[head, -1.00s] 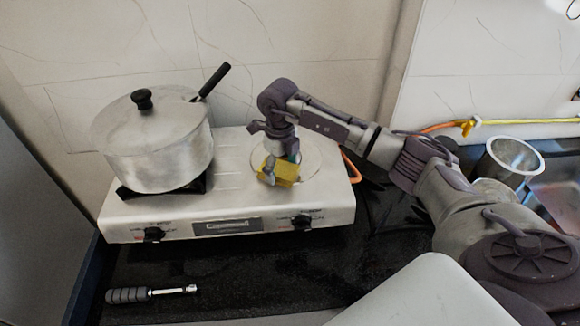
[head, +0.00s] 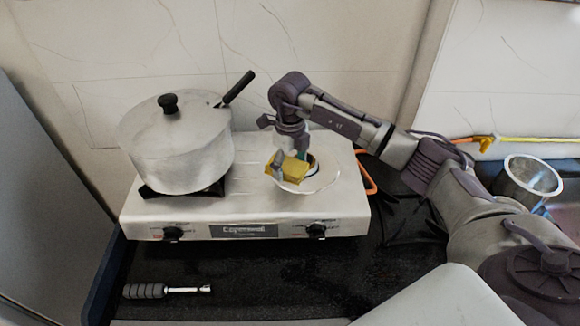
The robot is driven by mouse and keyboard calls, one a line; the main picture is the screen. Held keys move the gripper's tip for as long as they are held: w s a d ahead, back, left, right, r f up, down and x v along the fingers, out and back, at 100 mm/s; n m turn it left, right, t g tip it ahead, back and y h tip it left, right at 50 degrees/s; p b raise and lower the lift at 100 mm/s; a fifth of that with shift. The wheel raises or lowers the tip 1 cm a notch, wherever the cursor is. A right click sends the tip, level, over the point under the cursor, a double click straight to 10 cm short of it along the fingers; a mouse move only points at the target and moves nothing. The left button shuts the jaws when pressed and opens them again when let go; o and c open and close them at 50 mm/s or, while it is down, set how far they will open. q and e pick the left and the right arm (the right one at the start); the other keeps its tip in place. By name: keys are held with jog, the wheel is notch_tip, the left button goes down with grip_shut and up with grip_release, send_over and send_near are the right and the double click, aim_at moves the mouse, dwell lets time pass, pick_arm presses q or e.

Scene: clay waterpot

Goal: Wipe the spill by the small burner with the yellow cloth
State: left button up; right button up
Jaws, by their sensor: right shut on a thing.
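My right gripper (head: 284,170) reaches down over the right side of the stove, shut on the yellow cloth (head: 291,169). The cloth is a small folded yellow block. It is over the left part of the small burner (head: 322,186), a pale round plate with a dark centre partly hidden by the cloth and gripper. I cannot tell whether the cloth touches the surface. No spill stands out clearly; it may be under the cloth or too faint. My left gripper is not in view.
A lidded metal pot (head: 178,148) with a dark-handled utensil stands on the stove's left burner. The white stove (head: 190,208) has front knobs. A grey-handled tool (head: 165,291) lies on the dark counter. A metal cup (head: 530,180) stands at the right. An orange hose runs behind my arm.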

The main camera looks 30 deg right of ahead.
jog(key=shift+r, duration=0.7)
jog(key=shift+r+p, duration=0.1)
jog(key=shift+p, duration=0.2)
jog(key=shift+r+p, duration=0.75)
jog(key=shift+r, duration=0.7)
jog(key=shift+f, duration=0.1)
